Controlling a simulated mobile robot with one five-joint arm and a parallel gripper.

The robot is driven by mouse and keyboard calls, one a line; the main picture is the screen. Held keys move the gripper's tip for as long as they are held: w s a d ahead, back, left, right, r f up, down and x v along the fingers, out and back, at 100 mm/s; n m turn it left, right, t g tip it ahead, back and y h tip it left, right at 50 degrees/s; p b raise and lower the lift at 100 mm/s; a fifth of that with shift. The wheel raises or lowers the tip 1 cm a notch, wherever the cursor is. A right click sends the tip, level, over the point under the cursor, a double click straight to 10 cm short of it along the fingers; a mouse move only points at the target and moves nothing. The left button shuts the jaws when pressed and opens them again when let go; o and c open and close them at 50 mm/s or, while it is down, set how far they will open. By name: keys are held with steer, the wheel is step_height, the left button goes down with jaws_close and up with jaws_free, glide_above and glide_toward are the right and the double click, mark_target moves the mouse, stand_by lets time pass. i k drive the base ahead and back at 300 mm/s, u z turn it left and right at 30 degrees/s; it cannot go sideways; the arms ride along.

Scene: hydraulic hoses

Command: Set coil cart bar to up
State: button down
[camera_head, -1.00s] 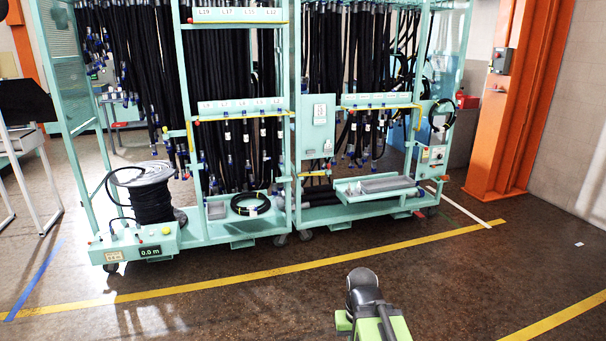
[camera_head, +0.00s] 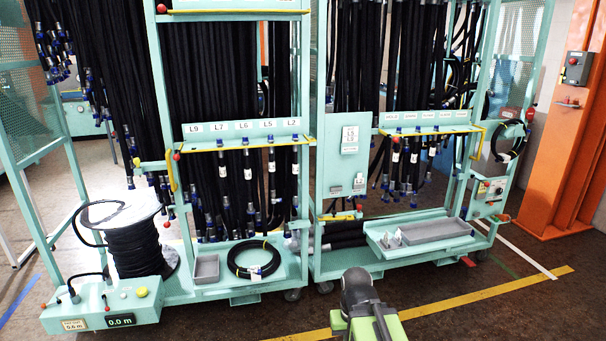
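Two mint-green hose carts stand side by side. The left cart (camera_head: 215,292) carries a black hose spool (camera_head: 135,245) and a coiled black hose (camera_head: 252,261) in its base. A yellow bar (camera_head: 245,148) with a red ball end runs level across its middle, under the label strip. The right cart (camera_head: 375,266) has a similar yellow bar (camera_head: 430,132) and a short low yellow bar (camera_head: 337,217) with a red ball. I cannot tell which bar is the coil cart bar. A green and black part of my arm shows at the bottom; my gripper's fingers are not visible.
A control box (camera_head: 105,305) with a display sits at the left cart's front corner. A grey tray (camera_head: 428,230) is on the right cart's base. An orange pillar (camera_head: 567,140) stands at right. Open floor with a yellow line (camera_head: 500,292) lies in front.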

mark_target(395, 138)
steer(key=u, duration=0.35)
steer(key=i, duration=2)
steer(key=u, duration=0.4)
